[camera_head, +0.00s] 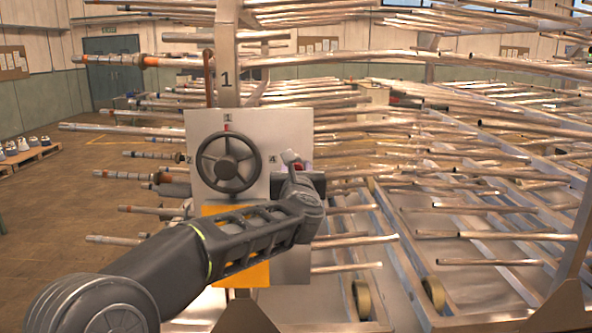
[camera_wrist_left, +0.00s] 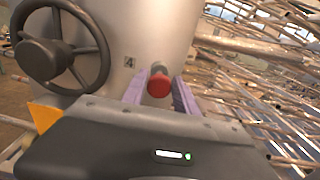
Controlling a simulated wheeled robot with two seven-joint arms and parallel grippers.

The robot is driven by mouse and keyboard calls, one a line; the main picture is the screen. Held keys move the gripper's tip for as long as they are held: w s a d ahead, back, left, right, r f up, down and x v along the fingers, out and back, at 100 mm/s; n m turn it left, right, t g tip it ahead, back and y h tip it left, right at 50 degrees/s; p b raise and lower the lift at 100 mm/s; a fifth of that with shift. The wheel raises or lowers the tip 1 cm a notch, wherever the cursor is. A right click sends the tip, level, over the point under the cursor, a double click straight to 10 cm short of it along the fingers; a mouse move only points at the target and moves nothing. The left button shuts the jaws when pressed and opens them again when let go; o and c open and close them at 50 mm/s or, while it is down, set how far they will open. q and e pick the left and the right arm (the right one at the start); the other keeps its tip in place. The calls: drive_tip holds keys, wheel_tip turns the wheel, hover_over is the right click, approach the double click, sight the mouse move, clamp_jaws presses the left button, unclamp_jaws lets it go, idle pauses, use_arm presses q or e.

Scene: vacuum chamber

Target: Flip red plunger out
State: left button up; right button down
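The red plunger (camera_wrist_left: 158,86), a round red knob on a grey stem, stands out from the metal panel (camera_head: 202,128) below and right of the label 4. My left gripper (camera_wrist_left: 160,92) is open, with its two purple fingers on either side of the plunger and visible gaps between them and the knob. In the head view the left gripper (camera_head: 298,171) is at the right part of the panel, and my own wrist and hand largely hide the plunger there. My right gripper is in neither view.
A dark handwheel (camera_head: 229,162) is mounted on the panel, left of the left gripper. An orange plate (camera_head: 256,273) shows behind my left arm. Racks of many metal tubes (camera_head: 470,155) fill the right side. Open floor (camera_head: 45,215) lies at the left.

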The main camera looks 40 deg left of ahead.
use_arm(q)
drive_tip(key=shift+o, duration=1.4)
drive_tip(key=shift+s+d, duration=0.3)
drive_tip(key=shift+s, duration=0.1)
drive_tip(key=b+v, duration=0.2)
drive_tip(key=v, duration=0.5)
drive_tip(key=shift+b, duration=0.35)
drive_tip(key=shift+w, duration=0.1)
